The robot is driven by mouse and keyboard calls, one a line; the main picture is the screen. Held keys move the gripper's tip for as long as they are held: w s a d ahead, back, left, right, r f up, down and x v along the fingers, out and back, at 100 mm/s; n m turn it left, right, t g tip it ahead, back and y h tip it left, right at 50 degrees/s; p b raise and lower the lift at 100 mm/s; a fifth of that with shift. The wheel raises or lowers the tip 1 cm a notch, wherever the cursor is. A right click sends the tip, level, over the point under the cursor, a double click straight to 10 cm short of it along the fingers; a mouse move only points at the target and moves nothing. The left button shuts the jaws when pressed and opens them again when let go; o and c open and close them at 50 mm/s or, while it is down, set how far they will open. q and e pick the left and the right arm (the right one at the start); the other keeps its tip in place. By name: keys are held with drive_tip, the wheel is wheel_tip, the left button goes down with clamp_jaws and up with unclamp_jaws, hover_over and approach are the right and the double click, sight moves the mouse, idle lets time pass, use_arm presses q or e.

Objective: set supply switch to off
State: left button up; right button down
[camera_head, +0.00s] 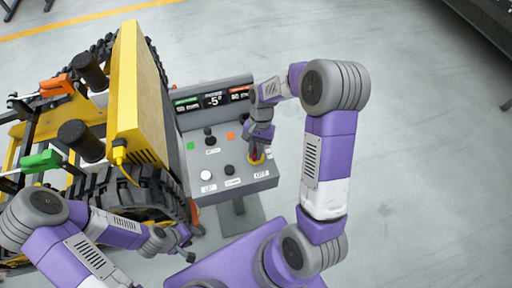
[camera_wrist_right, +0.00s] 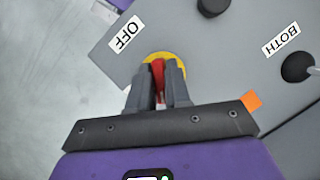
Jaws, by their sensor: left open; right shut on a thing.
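The supply switch is a red handle (camera_wrist_right: 158,70) on a round yellow plate (camera_wrist_right: 165,56) at the near right corner of the grey control panel (camera_head: 235,184). My right gripper (camera_wrist_right: 159,85) is shut on the red handle, with a finger on either side of it. In the head view this gripper (camera_head: 257,153) reaches down onto the panel and partly hides the handle. An OFF label (camera_wrist_right: 126,34) lies beside the yellow plate, up and left in the wrist view. My left gripper (camera_head: 187,246) is open and empty, low and away from the panel.
The panel also carries a white button (camera_head: 207,176), a black knob (camera_head: 229,169), a joystick (camera_head: 209,138) and a display (camera_head: 213,99). A yellow tracked carrier (camera_head: 125,90) stands close on the left. The floor (camera_head: 420,150) at right is clear.

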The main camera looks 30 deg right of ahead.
drive_tip(key=n+h+p, duration=0.1)
drive_tip(key=n, duration=0.2)
drive_tip(key=shift+g, duration=0.4)
drive_tip(key=shift+n+h+p, duration=0.3)
drive_tip(key=shift+n+h, duration=0.3)
drive_tip(key=shift+n, duration=1.2)
drive_tip(key=c, duration=1.2)
unclamp_jaws()
drive_tip(key=shift+o, duration=0.2)
drive_tip(key=shift+r, duration=0.1)
drive_tip(key=v, duration=0.7)
drive_tip(key=shift+w+p, duration=0.25)
drive_tip(key=shift+p, duration=0.15)
